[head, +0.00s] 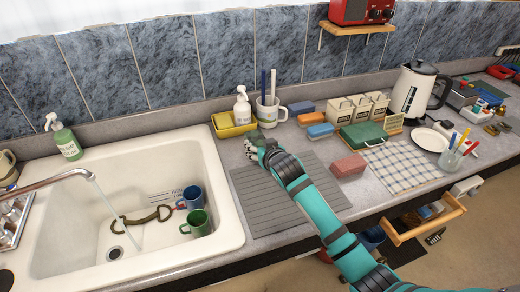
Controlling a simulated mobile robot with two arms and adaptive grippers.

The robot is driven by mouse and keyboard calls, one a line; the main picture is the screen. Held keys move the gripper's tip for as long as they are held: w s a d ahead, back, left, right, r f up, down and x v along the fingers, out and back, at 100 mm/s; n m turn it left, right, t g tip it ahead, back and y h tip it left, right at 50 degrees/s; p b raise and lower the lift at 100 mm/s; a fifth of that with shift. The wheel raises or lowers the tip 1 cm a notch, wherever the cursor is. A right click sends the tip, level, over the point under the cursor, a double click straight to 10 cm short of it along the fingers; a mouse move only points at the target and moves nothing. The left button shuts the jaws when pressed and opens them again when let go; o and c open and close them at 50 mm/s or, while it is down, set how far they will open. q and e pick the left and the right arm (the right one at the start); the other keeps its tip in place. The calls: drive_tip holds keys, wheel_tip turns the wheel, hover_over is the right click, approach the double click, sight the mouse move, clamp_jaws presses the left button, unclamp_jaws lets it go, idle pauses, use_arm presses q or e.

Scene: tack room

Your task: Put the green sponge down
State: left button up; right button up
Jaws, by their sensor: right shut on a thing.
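My right gripper (256,148) is at the end of the teal arm that comes in from the lower right. It is over the back left part of the grey ribbed drying mat (262,205), in front of the yellow caddy. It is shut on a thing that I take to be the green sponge. The hand hides nearly all of it, so its shape and whether it touches the mat cannot be told. My left gripper is not in view.
The sink (75,232) with a blue mug (190,197) and a green mug (196,224) lies left. A yellow caddy (226,126) and white mug (268,115) stand behind the hand. A pink block (348,165) is right of the mat. The mat's front is bare.

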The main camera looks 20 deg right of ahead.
wheel_tip(320, 180, down, 2)
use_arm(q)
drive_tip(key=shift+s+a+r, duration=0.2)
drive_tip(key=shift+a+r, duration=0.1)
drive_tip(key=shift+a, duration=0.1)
use_arm(e)
drive_tip(key=shift+f, duration=0.1)
drive_tip(key=shift+f, duration=0.4)
drive_tip(key=o, duration=0.8)
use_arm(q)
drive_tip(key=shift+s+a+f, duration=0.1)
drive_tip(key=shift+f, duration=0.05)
use_arm(e)
drive_tip(key=shift+r, duration=0.15)
